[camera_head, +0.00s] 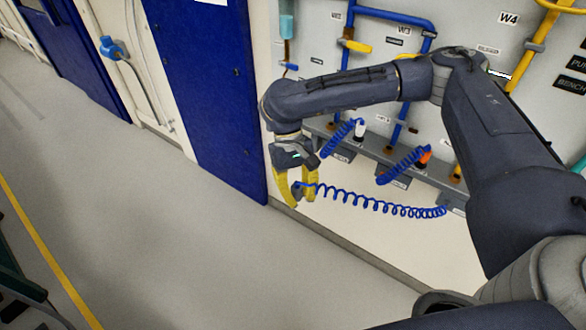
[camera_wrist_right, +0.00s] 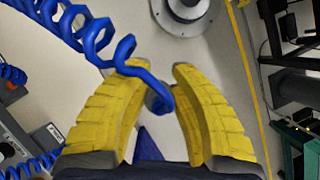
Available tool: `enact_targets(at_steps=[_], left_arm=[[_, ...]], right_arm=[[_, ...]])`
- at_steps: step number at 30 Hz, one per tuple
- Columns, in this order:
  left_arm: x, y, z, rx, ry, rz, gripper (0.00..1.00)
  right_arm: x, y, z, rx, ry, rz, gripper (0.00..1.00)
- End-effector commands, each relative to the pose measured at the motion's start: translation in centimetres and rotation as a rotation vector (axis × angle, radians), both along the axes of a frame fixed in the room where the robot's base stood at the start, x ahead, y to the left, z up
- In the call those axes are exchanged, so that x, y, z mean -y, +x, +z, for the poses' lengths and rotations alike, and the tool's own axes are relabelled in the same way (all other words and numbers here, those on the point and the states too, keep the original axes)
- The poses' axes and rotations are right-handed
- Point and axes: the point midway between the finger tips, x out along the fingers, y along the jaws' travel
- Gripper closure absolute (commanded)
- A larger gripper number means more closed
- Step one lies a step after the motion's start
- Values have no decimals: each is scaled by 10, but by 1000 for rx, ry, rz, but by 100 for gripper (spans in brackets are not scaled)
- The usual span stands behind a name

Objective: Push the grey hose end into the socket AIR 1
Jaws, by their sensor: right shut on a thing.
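My right gripper (camera_head: 301,200) hangs in front of the wall panel with its yellow fingers pointing down. In the right wrist view the fingers (camera_wrist_right: 157,72) close around the small grey hose end (camera_wrist_right: 154,103), which is partly hidden by its blue coil. The blue coiled hose (camera_head: 385,209) runs from the held end to the right, to a box low on the panel. The held end is in the air, apart from the panel. I cannot make out a socket marked AIR 1. My left gripper is not in view.
Two other blue coils end at a white fitting (camera_head: 360,130) and an orange fitting (camera_head: 424,158) on the grey ledge. Pipes with a yellow valve handle (camera_head: 355,45) cover the panel. A blue door (camera_head: 205,95) stands left of it. The grey floor (camera_head: 150,230) is open.

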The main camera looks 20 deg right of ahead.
Motion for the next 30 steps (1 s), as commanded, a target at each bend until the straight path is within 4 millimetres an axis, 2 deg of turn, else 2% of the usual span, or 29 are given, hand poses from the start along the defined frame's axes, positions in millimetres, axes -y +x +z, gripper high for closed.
enact_targets(at_steps=[2, 6, 14, 23, 30], left_arm=[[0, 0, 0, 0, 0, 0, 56], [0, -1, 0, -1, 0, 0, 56], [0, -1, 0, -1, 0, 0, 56], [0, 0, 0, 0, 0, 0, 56], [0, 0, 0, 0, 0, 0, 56]], right_arm=[[-15, 7, 1, 1, 2, -4, 100], [-34, 36, 6, 2, 1, -34, 100], [-47, 106, 18, 1, 1, -21, 100], [-31, 182, 31, 0, 1, 81, 100], [1, 232, 38, 0, 1, 186, 100]])
